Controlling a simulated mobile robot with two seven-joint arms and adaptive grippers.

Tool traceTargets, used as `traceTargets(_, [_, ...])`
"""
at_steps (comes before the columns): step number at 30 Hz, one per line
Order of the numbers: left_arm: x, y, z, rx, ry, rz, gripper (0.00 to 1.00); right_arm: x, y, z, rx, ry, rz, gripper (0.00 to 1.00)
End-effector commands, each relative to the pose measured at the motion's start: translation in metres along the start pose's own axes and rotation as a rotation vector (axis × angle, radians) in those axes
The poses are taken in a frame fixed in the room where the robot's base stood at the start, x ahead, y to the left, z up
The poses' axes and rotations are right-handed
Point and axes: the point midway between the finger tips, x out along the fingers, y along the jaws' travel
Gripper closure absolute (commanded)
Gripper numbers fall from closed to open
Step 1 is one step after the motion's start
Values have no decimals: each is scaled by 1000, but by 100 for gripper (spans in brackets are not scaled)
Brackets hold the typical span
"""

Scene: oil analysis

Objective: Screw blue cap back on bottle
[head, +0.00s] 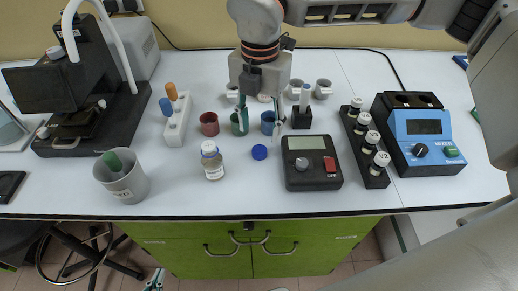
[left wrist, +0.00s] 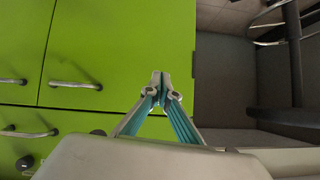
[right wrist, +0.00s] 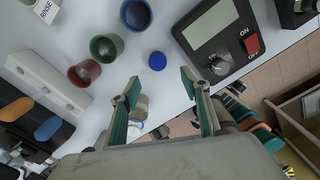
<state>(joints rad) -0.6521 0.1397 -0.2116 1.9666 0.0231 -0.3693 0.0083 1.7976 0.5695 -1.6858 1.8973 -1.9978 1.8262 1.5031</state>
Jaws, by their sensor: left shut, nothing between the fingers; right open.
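The blue cap (head: 259,152) lies on the white table, right of the small clear bottle (head: 213,166). The bottle stands upright; whether its whitish-blue top is open is too small to tell. In the right wrist view, the cap (right wrist: 157,61) lies just beyond the fingertips, and the bottle (right wrist: 138,108) is partly hidden by a finger. My right gripper (head: 260,115) is open and empty above the table behind the cap; it also shows in the right wrist view (right wrist: 158,84). My left gripper (head: 155,280) is shut and empty, low before the green cabinet; its fingertips touch in the left wrist view (left wrist: 162,82).
Red (head: 209,124), green and blue (head: 268,122) cups stand behind the bottle and cap. A dark meter (head: 312,177) is right of the cap. A grey beaker (head: 122,178) and pipette stand (head: 177,120) are left. A vial rack (head: 374,177) and blue mixer (head: 423,154) stand right.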

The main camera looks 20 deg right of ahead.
Motion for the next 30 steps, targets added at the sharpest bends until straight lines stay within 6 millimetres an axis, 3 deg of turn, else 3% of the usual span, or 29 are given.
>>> traceTargets(8, [1,0,0,0,1,0,100,25,0,0,-2,2,0,54])
traceTargets(20, [2,-1,-3,1,5,-2,100,31,1,0,-1,2,-2,54])
traceTargets(30, [1,-1,-2,-1,3,-1,100,75,3,4,-3,3,-2,54])
